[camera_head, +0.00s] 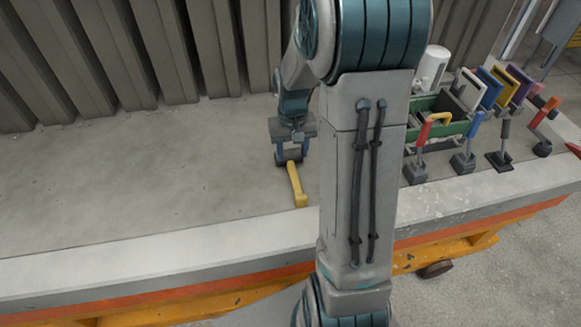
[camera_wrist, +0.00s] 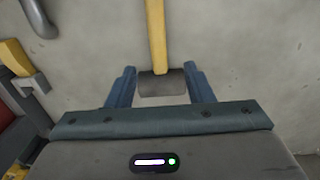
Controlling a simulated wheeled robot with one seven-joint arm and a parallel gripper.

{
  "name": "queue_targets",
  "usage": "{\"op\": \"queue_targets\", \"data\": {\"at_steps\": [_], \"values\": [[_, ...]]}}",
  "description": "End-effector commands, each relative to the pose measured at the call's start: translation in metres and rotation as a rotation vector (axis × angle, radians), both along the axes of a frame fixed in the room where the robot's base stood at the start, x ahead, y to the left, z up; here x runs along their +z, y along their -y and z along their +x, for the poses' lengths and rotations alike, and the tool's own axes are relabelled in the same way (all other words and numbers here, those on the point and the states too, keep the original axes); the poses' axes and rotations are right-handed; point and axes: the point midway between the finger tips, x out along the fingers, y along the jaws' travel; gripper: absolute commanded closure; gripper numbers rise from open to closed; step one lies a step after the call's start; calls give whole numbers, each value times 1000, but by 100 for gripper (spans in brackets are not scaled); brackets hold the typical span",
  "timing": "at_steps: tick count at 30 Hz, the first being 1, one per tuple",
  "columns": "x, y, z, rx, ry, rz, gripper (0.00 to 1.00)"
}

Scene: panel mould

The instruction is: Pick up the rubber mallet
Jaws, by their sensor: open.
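The rubber mallet lies on the grey concrete surface, its yellow handle (camera_head: 297,188) pointing toward the near edge in the head view. In the wrist view its dark head (camera_wrist: 162,86) is between my fingers, and the yellow handle (camera_wrist: 156,38) runs up out of the picture. My gripper (camera_wrist: 160,72) is open, with one blue finger on each side of the head and little space beside it. I cannot tell whether either finger touches it. In the head view my gripper (camera_head: 291,158) is low over the head end and mostly hides the head.
Ribbed grey panels (camera_head: 150,50) line the back. The surface left of my gripper is clear.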

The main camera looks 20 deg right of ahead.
Motion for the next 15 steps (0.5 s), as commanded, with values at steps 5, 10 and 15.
{"op": "queue_targets", "data": {"at_steps": [5,10,15], "values": [[-25,0,0,0,-1,1,53],[-33,0,0,0,0,1,53],[-54,2,-2,0,-4,1,53]]}}
